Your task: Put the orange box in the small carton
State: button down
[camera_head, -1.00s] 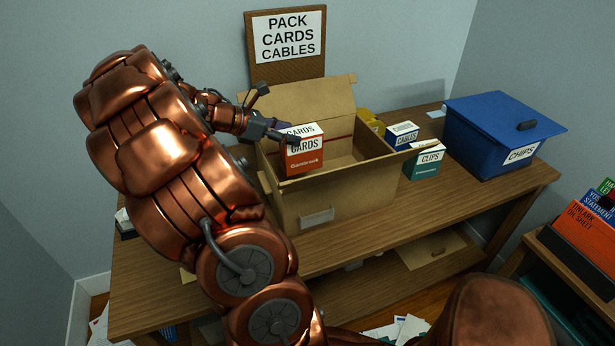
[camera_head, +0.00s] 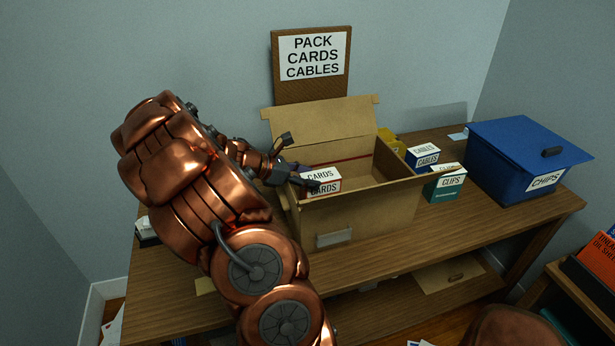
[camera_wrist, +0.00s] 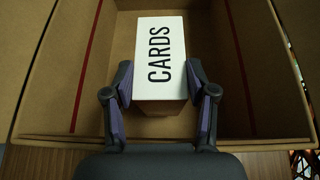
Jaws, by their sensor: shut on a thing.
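The orange box (camera_head: 322,184) has a white top lettered CARDS, and its lower part is hidden behind the carton's front wall in the head view. It is inside the left end of the open cardboard carton (camera_head: 370,215). My gripper (camera_head: 305,182) is shut on the box, with one finger on each side. In the wrist view the white top of the box (camera_wrist: 161,55) lies between my fingertips (camera_wrist: 160,82), with the carton's floor and walls (camera_wrist: 55,70) around it. Whether the box touches the carton's floor is unclear.
The blue and white CABLES box (camera_head: 422,158) and the green CLIPS box (camera_head: 446,185) stand right of the carton. A blue CHIPS bin (camera_head: 510,170) is farther right. A PACK CARDS CABLES sign (camera_head: 312,58) stands behind. The carton's right part is empty.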

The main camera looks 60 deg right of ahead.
jog(key=shift+f, duration=0.5)
jog(key=shift+s+a+f, duration=0.1)
jog(key=shift+f, duration=0.1)
jog(key=shift+c, duration=1.7)
grip_release()
jog(key=shift+f, duration=0.1)
jog(key=shift+r, duration=0.3)
jog(key=b+v, duration=0.1)
jog(key=v, duration=1.1)
jog(key=shift+r, duration=0.5)
